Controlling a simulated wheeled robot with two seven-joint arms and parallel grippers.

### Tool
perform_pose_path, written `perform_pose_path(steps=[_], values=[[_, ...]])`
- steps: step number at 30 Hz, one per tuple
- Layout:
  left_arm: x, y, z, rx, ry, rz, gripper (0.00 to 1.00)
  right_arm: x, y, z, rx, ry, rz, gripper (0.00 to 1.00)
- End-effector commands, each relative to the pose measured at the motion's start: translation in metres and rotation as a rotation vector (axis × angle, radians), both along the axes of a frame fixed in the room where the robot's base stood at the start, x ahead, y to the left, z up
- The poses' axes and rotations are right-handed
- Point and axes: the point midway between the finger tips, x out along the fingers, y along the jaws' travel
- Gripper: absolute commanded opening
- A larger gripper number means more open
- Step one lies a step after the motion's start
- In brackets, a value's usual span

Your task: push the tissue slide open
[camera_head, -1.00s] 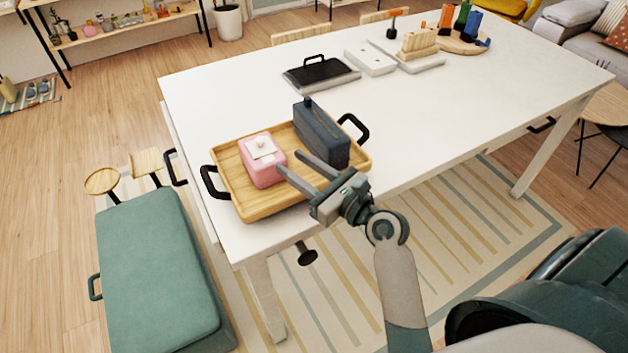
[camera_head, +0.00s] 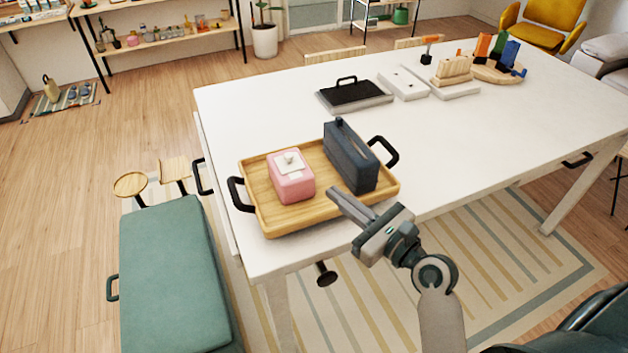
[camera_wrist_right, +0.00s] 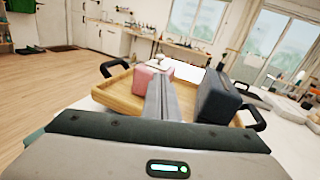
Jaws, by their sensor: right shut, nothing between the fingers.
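A pink box (camera_head: 294,185) stands upright on a wooden tray (camera_head: 270,222) near the table's front left corner. A white plate (camera_head: 284,168) with a small pale knob or tuft lies on its top; I cannot tell which. My right gripper (camera_head: 334,193) is shut and empty at the tray's front edge, to the right of the pink box and apart from it. In the right wrist view the shut fingers (camera_wrist_right: 162,80) point toward the tray, between the pink box (camera_wrist_right: 143,77) and a dark case, and hide part of the box. My left gripper is not in view.
The dark blue case (camera_head: 352,160) stands on the tray just right of the pink box. Black handles (camera_head: 384,150) rise at the tray's ends. A black-topped board (camera_head: 352,93) and white blocks sit farther back. The table's middle is clear.

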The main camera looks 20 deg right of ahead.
Motion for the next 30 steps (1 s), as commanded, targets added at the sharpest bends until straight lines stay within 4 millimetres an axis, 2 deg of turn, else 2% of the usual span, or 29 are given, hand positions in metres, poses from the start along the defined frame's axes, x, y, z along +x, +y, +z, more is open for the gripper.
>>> perform_pose_path(steps=[5, 8, 30], values=[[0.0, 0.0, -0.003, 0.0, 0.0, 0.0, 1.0, 0.002, 0.005, -0.005, -0.262, -0.066, 0.001, 0.0], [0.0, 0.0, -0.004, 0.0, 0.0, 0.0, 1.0, 0.004, 0.009, -0.008, -0.483, -0.123, 0.003, 0.0], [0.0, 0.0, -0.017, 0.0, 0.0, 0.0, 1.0, 0.006, 0.034, -0.019, -2.335, -0.653, 0.107, 0.0]])
